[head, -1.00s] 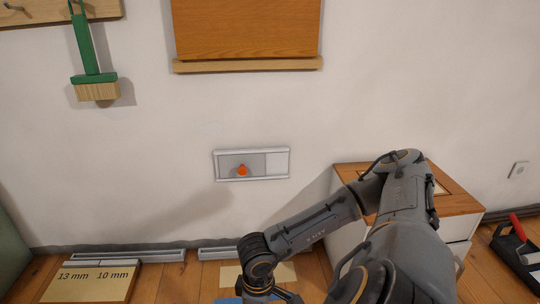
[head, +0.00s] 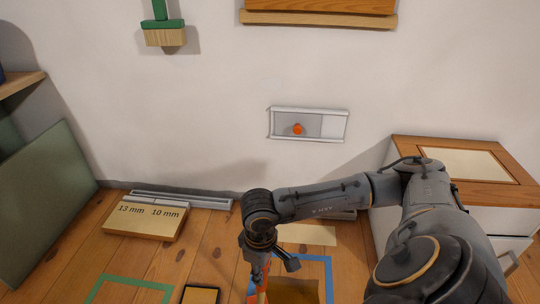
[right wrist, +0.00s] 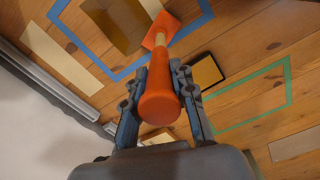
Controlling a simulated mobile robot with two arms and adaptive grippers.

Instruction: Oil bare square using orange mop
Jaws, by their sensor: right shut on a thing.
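My right gripper (head: 262,262) is shut on the orange mop (head: 260,284), seen from above in the right wrist view, where the gripper (right wrist: 158,85) clasps its orange handle (right wrist: 158,107). The square orange mop head (right wrist: 162,30) points down toward the floor; I cannot tell if it touches. It overlaps the blue-taped square (head: 318,258) beside a darker brown patch (head: 292,291) inside that square. The green-taped square (head: 120,282) to the left shows plain floorboards inside; its tape also shows in the right wrist view (right wrist: 288,82). My left gripper is not in view.
A dark-rimmed tray (head: 200,294) lies between the two taped squares. A board marked 13 mm and 10 mm (head: 145,222) lies by the wall. A cabinet (head: 455,165) stands right, a green panel (head: 45,205) left. A pale strip (head: 307,234) lies behind the blue tape.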

